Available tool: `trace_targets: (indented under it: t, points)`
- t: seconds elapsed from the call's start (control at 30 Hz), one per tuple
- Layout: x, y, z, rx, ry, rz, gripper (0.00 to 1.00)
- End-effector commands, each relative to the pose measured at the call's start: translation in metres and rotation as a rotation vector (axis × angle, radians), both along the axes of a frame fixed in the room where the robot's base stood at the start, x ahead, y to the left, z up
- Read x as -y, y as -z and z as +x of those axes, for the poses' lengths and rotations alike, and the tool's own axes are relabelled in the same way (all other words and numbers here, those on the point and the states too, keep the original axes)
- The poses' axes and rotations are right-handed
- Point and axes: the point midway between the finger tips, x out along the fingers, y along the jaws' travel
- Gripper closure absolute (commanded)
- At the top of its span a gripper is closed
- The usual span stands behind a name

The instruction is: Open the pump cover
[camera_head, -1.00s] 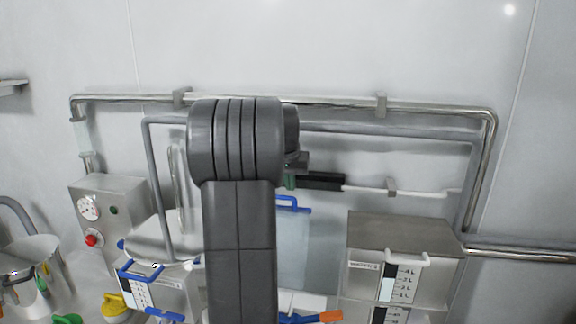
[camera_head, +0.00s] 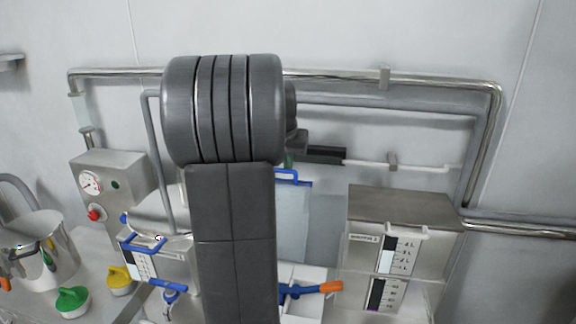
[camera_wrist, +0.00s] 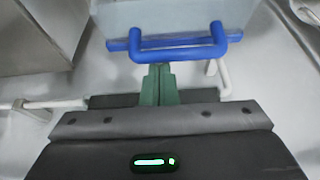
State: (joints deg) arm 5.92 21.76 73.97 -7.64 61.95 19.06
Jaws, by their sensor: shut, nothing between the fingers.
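A clear panel (camera_head: 293,225) with a blue handle (camera_head: 286,176) stands behind my arm in the head view; I take it to be the pump cover, though no label shows. The wrist view shows a translucent panel (camera_wrist: 178,17) with a blue U-shaped handle (camera_wrist: 178,43). My gripper (camera_wrist: 158,68) has green fingers shut together and empty, their tips close to the handle's bar. I cannot tell whether they touch it. In the head view my gripper (camera_head: 289,160) is mostly hidden behind my arm, just above the handle.
A steel box (camera_head: 405,207) with scales stands right. A control box (camera_head: 112,190) with gauge and red button stands left, near a blue-handled unit (camera_head: 140,265), a steel pot (camera_head: 45,245), and green (camera_head: 72,300) and yellow (camera_head: 118,280) knobs. Pipes (camera_head: 400,82) run along the wall.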

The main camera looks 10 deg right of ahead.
Motion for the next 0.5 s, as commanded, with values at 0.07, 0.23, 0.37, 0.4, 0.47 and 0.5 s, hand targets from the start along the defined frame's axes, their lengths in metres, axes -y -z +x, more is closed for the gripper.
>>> trace_targets:
  t: [0.07, 0.23, 0.37, 0.4, 0.47, 0.5]
  points:
    - [-0.003, 0.006, -0.005, 0.034, 0.000, -0.013, 1.00]
    - [-0.008, 0.003, -0.017, 0.100, -0.002, -0.039, 1.00]
    - [-0.013, -0.003, -0.030, 0.128, -0.002, -0.051, 1.00]
    - [-0.015, -0.005, -0.034, 0.129, -0.002, -0.051, 1.00]
    - [-0.017, -0.007, -0.039, 0.128, -0.002, -0.051, 1.00]
    - [-0.018, -0.008, -0.041, 0.127, -0.002, -0.050, 1.00]
